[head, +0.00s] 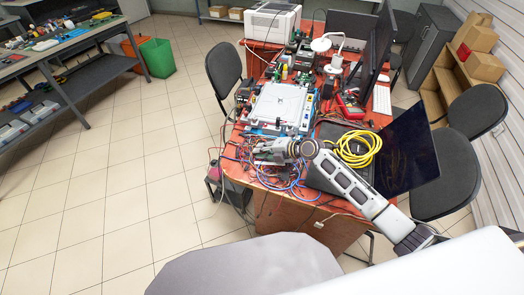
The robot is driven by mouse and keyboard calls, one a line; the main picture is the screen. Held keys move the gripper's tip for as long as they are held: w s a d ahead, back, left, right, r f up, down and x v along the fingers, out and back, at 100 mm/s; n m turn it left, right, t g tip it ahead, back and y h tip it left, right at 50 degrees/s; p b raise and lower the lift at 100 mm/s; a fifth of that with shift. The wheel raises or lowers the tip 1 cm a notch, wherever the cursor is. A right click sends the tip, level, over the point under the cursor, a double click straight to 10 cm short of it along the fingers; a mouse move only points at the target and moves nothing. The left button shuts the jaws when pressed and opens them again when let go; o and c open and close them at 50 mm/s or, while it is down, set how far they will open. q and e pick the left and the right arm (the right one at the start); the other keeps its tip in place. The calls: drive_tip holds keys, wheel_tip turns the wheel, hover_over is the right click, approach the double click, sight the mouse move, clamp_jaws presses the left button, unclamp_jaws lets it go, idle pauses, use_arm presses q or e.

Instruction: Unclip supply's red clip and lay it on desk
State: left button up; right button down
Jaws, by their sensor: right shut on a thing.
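My right arm comes in from the lower right. Its gripper (258,152) is over the near left part of the red desk (298,220), beside tangled blue and red cables (285,181). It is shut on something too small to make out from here. I cannot pick out the red clip or the supply for certain among the clutter around the fingers. My left gripper is not in view.
A yellow cable coil (355,149) lies right of my arm by a dark laptop (407,155). A pale tray-like unit (282,104) sits beyond the gripper. A printer (272,20) and monitors stand farther back. Chairs flank the desk; the tiled floor at left is clear.

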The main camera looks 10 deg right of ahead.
drive_tip(key=c, duration=1.4)
unclamp_jaws()
drive_tip(key=shift+o, duration=0.2)
drive_tip(key=shift+f, duration=0.1)
drive_tip(key=shift+s+d, duration=0.1)
drive_tip(key=shift+s, duration=0.05)
drive_tip(key=shift+r+v, duration=0.1)
drive_tip(key=shift+v, duration=2.85)
drive_tip(key=shift+r+v, duration=0.15)
drive_tip(key=shift+v, duration=2.8)
